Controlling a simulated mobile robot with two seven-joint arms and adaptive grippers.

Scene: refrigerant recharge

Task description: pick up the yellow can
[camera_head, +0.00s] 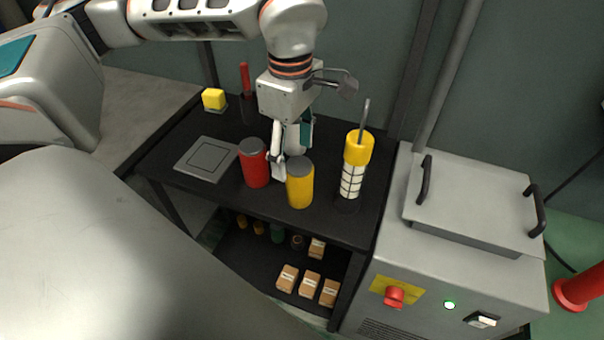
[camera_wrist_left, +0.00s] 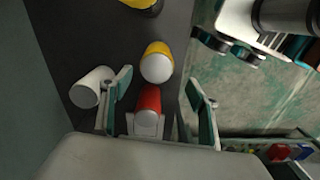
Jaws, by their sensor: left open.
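The yellow can (camera_head: 300,187) stands upright with a grey lid on the black table, near its front edge. It also shows in the left wrist view (camera_wrist_left: 157,60), ahead of the finger gap. My left gripper (camera_head: 291,155) is open and empty, just behind the yellow can and beside the red can (camera_head: 255,165). In the left wrist view its fingers (camera_wrist_left: 162,90) lie either side of the red can (camera_wrist_left: 150,100) in the picture; I cannot tell whether they touch any can. My right gripper (camera_wrist_left: 228,45) shows only at the wrist view's upper right; its opening is unclear.
A white cylinder (camera_wrist_left: 88,88) stands beside the left finger. A yellow-topped, caged lamp-like object (camera_head: 354,165) stands right of the yellow can. A grey plate (camera_head: 207,158) and yellow block (camera_head: 214,99) lie left. A grey machine (camera_head: 470,205) stands at the right.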

